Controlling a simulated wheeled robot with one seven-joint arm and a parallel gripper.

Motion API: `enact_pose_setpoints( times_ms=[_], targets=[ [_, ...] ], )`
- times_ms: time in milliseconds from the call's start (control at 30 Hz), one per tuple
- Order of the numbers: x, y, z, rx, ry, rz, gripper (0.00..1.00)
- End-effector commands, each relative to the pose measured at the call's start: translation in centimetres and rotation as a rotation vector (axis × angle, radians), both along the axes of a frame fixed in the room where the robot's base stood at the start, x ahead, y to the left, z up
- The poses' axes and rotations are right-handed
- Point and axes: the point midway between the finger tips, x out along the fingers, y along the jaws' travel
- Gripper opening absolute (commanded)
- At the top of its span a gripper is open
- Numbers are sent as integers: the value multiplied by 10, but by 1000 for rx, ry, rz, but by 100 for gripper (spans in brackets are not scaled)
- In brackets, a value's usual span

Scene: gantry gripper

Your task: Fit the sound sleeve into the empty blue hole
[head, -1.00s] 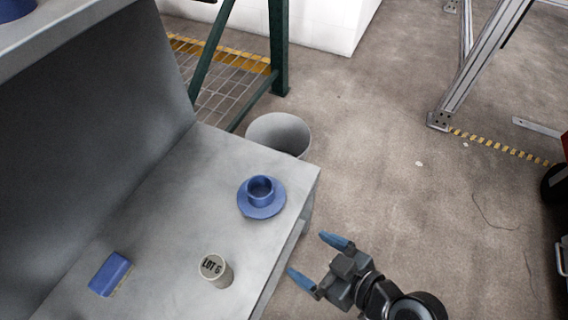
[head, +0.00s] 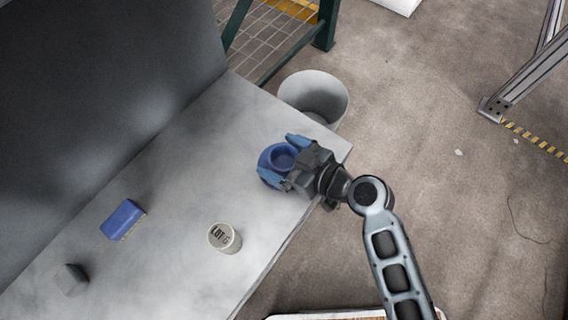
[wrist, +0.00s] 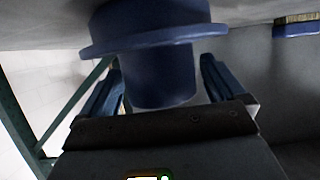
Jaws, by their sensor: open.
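A blue flanged sleeve (head: 281,152) with a round open top stands near the far right corner of the grey bench. My gripper (head: 284,159) is open around it, one finger on each side. In the wrist view the sleeve (wrist: 158,80) sits between the two spread fingers, its wide flange toward the bench side. A gap shows beside at least the right finger; contact on the left is unclear. I cannot make out an empty blue hole in these frames. My gripper and its fingers hide part of the flange in the head view.
A pale cylinder marked "LOT" (head: 225,239) stands nearer on the bench (head: 170,215). A blue block (head: 122,219) and a small grey block (head: 71,280) lie to the left. A grey bin (head: 314,96) stands beyond the bench end. A dark panel rises along the left.

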Motion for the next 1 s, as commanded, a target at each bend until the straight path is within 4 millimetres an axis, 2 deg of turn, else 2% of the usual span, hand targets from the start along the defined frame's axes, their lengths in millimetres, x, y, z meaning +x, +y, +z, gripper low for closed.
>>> enact_pose_setpoints(
  times_ms=[133, 400, 1000],
  targets=[
    [7, 10, -6, -2, 0, -1, 97],
    [8, 11, -6, -1, 0, -1, 95],
    [8, 11, -6, -1, 0, -1, 37]
  ],
)
